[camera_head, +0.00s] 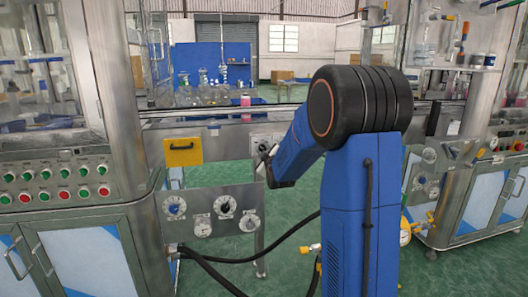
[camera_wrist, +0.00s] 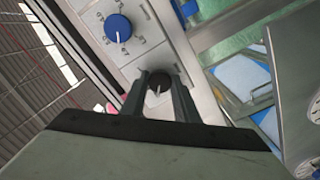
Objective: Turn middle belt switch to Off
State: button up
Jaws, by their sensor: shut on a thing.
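A black rotary switch (camera_wrist: 158,80) with a pale pointer sits on a light panel in the wrist view. My gripper (camera_wrist: 160,88) has its two dark fingers on either side of this switch and is shut on it. In the head view the switch (camera_head: 262,146) is on the steel rail of the middle station, with my gripper (camera_head: 267,160) against it, partly hidden by my blue arm. The labels around the switch are too small or covered to read.
A blue dial (camera_wrist: 117,28) is close by on the same panel in the wrist view. A yellow plate (camera_head: 183,152) is left of the switch in the head view. A lower panel (camera_head: 205,229) carries several dials and gauges. Black hoses (camera_head: 245,261) run below.

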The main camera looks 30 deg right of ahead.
jog(key=o, duration=1.1)
jog(key=shift+c, duration=0.2)
jog(key=v, duration=1.7)
jog(key=shift+s, duration=0.2)
jog(key=shift+a, duration=0.1)
jog(key=s+a+f+m+g+y, duration=0.1)
jog(key=s+a+f+m+g, duration=0.1)
jog(key=s, duration=1)
jog(key=s+a+f+m+g+y, duration=0.2)
jog(key=s+a+f+g, duration=0.2)
jog(key=s+a, duration=0.5)
jog(key=s+a+f+m+g+y, duration=0.2)
jog(key=s+a+g, duration=0.4)
jog(key=s, duration=0.8)
jog(key=shift+s+a+f+m+g, duration=0.15)
jog(key=shift+s+f+m+g, duration=0.15)
jog(key=shift+f+m, duration=0.2)
